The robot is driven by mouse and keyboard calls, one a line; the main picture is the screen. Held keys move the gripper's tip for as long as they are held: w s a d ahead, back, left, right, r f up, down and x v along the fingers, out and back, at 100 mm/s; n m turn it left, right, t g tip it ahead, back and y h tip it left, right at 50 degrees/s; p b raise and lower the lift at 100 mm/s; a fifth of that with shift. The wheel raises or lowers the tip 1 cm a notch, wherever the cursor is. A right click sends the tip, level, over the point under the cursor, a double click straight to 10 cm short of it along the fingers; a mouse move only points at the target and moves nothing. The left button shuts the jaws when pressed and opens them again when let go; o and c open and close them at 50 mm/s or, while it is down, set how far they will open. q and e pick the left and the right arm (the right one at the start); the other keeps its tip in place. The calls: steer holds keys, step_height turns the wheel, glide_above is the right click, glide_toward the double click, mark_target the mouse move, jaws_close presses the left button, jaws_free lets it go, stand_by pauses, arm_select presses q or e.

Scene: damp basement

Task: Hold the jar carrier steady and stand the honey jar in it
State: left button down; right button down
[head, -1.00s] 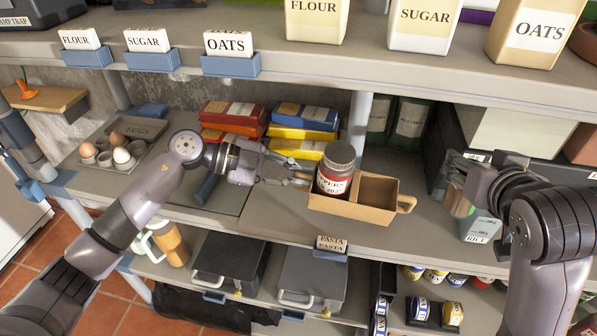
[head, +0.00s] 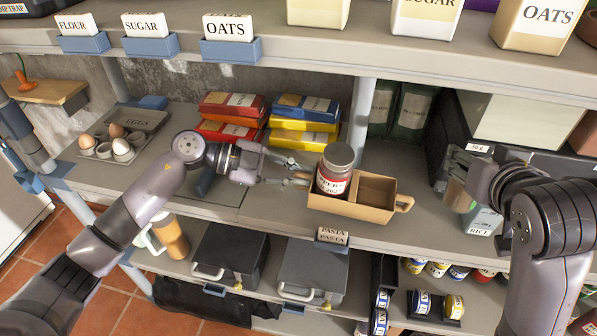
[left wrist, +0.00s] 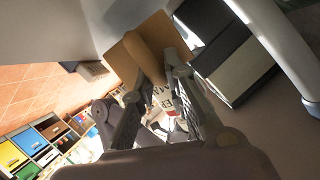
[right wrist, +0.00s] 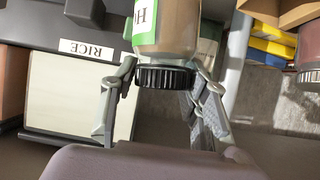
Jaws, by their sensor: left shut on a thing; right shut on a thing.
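The tan jar carrier (head: 347,209) stands on the middle shelf, its handle to the right. A red-labelled jar with a grey lid (head: 337,172) stands in its left compartment; the right compartment is empty. My left gripper (head: 303,172) is shut on the carrier's left end. In the left wrist view the carrier (left wrist: 150,42) shows beyond the fingers. My right gripper (right wrist: 160,85) is shut on the honey jar (right wrist: 168,28), which has a black lid, amber contents and a green label starting with H. In the head view the right gripper (head: 455,172) mostly hides this jar, right of the carrier.
Red, blue and yellow packets (head: 302,115) lie behind the carrier. An egg tray (head: 140,120) lies at the left. The upper shelf (head: 330,62) overhangs the space.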

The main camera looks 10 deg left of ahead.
arm_select(q)
steer(key=shift+f+b, duration=0.35)
steer(key=shift+f, duration=0.4)
steer(key=shift+a+f, duration=0.15)
steer(key=shift+f, duration=0.5)
steer(key=c, duration=1.5)
jaws_free()
steer(key=shift+r, duration=0.1)
steer(key=shift+c, duration=0.3)
jaws_close()
